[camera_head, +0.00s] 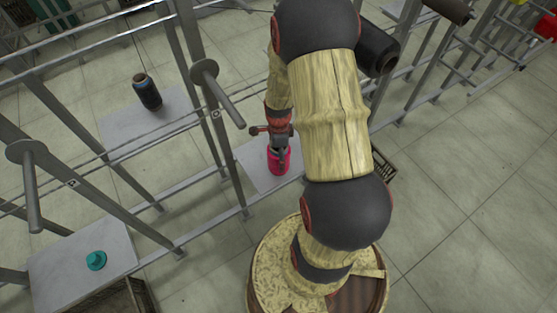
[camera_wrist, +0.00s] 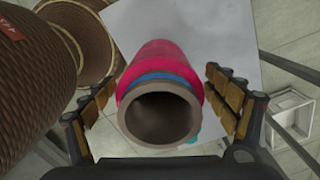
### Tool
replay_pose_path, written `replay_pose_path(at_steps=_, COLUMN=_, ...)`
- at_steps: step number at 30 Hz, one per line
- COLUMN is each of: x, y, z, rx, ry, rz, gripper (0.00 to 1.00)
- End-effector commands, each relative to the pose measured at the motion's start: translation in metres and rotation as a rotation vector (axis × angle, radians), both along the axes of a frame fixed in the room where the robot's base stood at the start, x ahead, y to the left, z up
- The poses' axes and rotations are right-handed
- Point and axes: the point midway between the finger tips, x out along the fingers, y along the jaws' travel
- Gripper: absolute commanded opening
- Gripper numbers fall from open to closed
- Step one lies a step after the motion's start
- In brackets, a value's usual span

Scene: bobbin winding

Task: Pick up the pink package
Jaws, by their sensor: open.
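The pink package (camera_head: 279,160) is a spool with pink winding, standing on a light grey plate (camera_head: 255,168) of the metal rack. In the wrist view the pink package (camera_wrist: 160,66) shows its hollow tan tube end facing the camera, with a blue band below the rim. My gripper (camera_head: 279,146) is at the package's upper part in the head view. In the wrist view my gripper (camera_wrist: 166,105) is open, with one padded finger on each side of the package and a visible gap at both sides.
A dark spool (camera_head: 147,92) stands on another plate to the left. A teal piece (camera_head: 96,260) sits on the lower left plate. Metal posts and pegs (camera_head: 217,82) of the rack stand close to my arm. A black roll (camera_head: 378,47) is behind my arm. Open floor lies right.

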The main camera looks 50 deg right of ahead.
Motion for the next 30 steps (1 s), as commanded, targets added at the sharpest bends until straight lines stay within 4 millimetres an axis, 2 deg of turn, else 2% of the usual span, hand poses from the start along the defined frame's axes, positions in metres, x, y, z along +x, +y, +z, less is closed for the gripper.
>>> replay_pose_path(at_steps=1, x=0.0001, y=-0.0002, z=-0.0049, rx=0.000, ry=0.000, rz=0.000, gripper=0.86)
replay_pose_path(at_steps=8, x=0.0003, y=-0.0005, z=-0.0036, rx=-0.001, ry=-0.001, rz=0.000, gripper=0.86)
replay_pose_path(at_steps=30, x=0.0003, y=-0.0005, z=-0.0035, rx=-0.001, ry=-0.001, rz=0.001, gripper=0.44)
